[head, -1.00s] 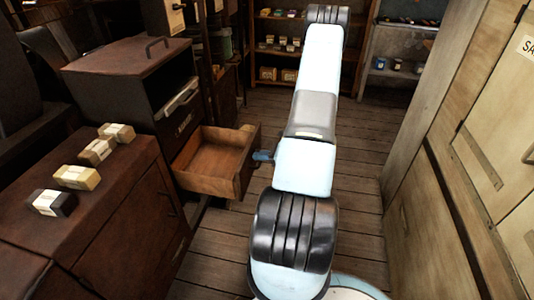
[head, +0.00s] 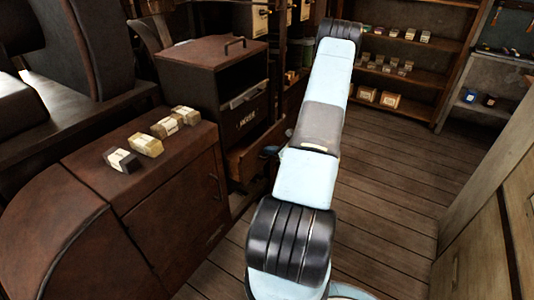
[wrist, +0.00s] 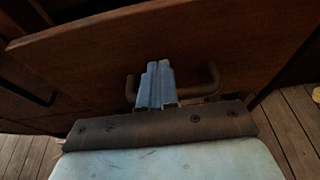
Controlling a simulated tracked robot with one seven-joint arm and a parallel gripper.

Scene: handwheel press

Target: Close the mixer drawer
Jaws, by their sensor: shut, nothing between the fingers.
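The mixer drawer (head: 258,154) is a brown wooden drawer in the dark cabinet, below the front labelled MIXER. It stands partly out, with a narrow strip of its inside showing.
The dark mixer cabinet (head: 205,85) has a top handle. A brown counter (head: 75,175) with several small labelled blocks stands at the left, close to the drawer. Shelves (head: 405,80) stand at the back. The plank floor (head: 385,185) right of my arm is clear.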

